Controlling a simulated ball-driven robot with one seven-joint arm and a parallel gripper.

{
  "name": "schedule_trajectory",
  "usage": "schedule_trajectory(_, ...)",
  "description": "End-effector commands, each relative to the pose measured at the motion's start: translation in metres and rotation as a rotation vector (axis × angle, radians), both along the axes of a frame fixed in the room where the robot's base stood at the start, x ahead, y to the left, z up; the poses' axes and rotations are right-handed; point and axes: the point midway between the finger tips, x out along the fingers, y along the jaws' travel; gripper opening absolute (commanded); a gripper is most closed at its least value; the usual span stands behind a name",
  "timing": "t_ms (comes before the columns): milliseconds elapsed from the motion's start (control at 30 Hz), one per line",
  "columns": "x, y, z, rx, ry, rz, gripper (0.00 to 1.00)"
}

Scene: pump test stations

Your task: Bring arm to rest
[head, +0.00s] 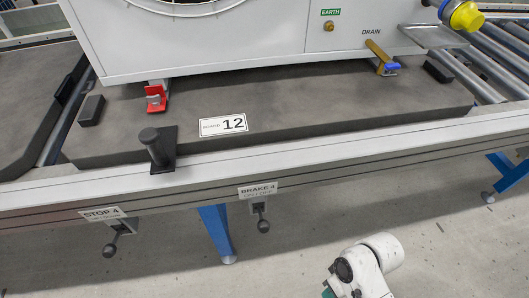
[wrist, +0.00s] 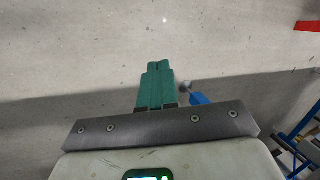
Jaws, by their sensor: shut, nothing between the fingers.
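My gripper (wrist: 159,70) shows in the wrist view with its two green fingers shut together and nothing between them. It points out over bare grey floor. In the head view part of my arm, white and grey, shows at the bottom right, in front of the conveyor and below its rail. The fingertips are cut off or hidden there. My gripper touches nothing that I can see.
A conveyor rail (head: 300,158) crosses the head view, with a BRAKE 4 lever (head: 262,225) and a STOP 4 lever (head: 109,249) hanging below. Grey board 12 (head: 330,112) carries a white machine (head: 250,40). A blue leg (head: 217,232) stands below. The floor (head: 440,240) is clear.

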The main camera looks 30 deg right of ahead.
Motion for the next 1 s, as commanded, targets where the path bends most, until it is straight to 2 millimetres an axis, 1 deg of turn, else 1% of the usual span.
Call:
schedule_trajectory(33,0.003,-0.007,0.012,-0.065,-0.020,0.006,0.00)
schedule_trajectory(100,0.007,-0.018,0.028,-0.156,-0.048,0.005,0.00)
schedule_trajectory(267,0.014,-0.039,0.068,-0.337,-0.117,-0.012,0.00)
schedule_trajectory(300,0.015,-0.042,0.079,-0.372,-0.133,-0.019,0.00)
schedule_trajectory(333,0.015,-0.042,0.090,-0.364,-0.127,-0.019,0.00)
schedule_trajectory(467,0.014,-0.042,0.112,-0.361,-0.123,-0.019,0.00)
schedule_trajectory(633,0.014,-0.042,0.147,-0.360,-0.123,-0.018,0.00)
schedule_trajectory(1000,0.014,-0.042,0.253,-0.358,-0.123,-0.015,0.00)
